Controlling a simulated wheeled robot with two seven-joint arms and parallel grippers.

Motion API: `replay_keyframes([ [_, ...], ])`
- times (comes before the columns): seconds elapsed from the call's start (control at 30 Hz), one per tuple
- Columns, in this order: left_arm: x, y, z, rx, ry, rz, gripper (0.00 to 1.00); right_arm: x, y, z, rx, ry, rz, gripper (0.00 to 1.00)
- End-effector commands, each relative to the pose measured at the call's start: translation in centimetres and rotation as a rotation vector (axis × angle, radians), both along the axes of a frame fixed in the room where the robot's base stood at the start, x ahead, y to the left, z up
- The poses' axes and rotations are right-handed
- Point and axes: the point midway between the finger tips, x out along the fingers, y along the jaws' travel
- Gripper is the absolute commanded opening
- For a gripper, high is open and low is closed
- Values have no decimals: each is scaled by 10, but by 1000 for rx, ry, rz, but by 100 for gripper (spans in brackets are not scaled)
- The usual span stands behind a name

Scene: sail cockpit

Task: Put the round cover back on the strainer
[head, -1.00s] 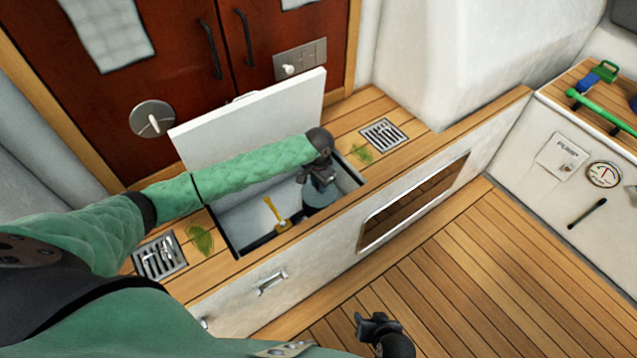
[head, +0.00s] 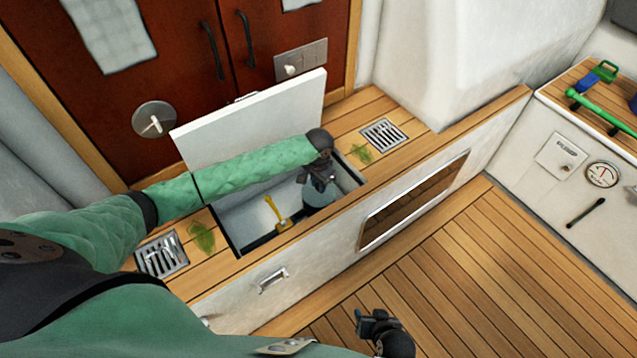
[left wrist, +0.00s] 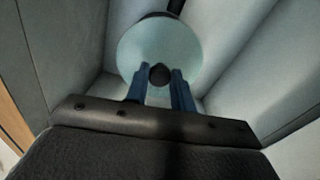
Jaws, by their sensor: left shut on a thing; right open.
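The open locker (head: 236,212) is set in the wooden bench. My left gripper (head: 318,184) reaches down into its right part. In the left wrist view its blue fingers (left wrist: 160,80) are shut on the dark knob of a pale round cover (left wrist: 135,48). The clear, rounded body of the strainer (head: 322,198) shows just under the gripper in the head view. The cover hides its top, so I cannot tell whether the cover is seated or held just above. My right gripper (head: 368,322) is open and empty over the floor.
A white hatch lid (head: 250,122) stands open behind the locker. A yellow-handled item (head: 275,210) is inside, left of the strainer. Metal grates (head: 384,134) and leaves (head: 201,238) lie on the bench at both sides. The wooden floor (head: 470,270) is clear.

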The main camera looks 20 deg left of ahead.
Motion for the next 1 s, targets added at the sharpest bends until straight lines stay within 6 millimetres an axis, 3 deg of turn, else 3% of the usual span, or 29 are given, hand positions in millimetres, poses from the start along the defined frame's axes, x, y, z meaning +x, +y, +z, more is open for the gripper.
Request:
replay_keyframes([
  [1.0, 0, 0, 1, 0, 0, 0, 1, 0, 0, 12, 0, 0, 0, 46],
])
